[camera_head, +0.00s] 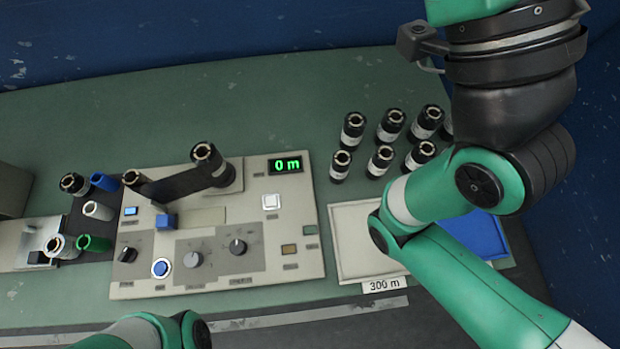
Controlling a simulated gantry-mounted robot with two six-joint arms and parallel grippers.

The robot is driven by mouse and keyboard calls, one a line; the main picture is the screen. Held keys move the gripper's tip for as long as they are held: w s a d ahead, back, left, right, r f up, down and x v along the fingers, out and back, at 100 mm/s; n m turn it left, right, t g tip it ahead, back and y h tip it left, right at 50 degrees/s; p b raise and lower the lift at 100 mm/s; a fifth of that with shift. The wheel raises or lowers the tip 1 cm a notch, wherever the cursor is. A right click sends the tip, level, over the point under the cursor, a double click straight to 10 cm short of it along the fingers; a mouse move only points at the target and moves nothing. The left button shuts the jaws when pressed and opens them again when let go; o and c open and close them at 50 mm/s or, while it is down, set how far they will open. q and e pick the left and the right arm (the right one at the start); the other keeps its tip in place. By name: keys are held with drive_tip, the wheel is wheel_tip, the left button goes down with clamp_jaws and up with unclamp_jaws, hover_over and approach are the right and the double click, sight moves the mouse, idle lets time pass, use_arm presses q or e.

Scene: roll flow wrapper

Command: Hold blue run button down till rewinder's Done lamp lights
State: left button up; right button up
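The rewinder (224,272) is a beige panel machine on the bench. Its round blue button (161,268) with a pale ring sits at the panel's front left, with nothing touching it. The green display (286,165) reads 0 m. An amber square (289,249) and a dull green square (310,230) are at the panel's right; neither looks brightly lit. Their labels are too small to read, so I cannot tell which is the Done lamp. A dark web runs to a roll (206,153) on the panel. Neither gripper is in view; only parts of my arms show.
Several black rolls (390,125) stand behind a pale tray (334,240) marked 300 m. A blue tray (475,236) is partly behind my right arm. Several cores, including a green one (95,243), lie at the left.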

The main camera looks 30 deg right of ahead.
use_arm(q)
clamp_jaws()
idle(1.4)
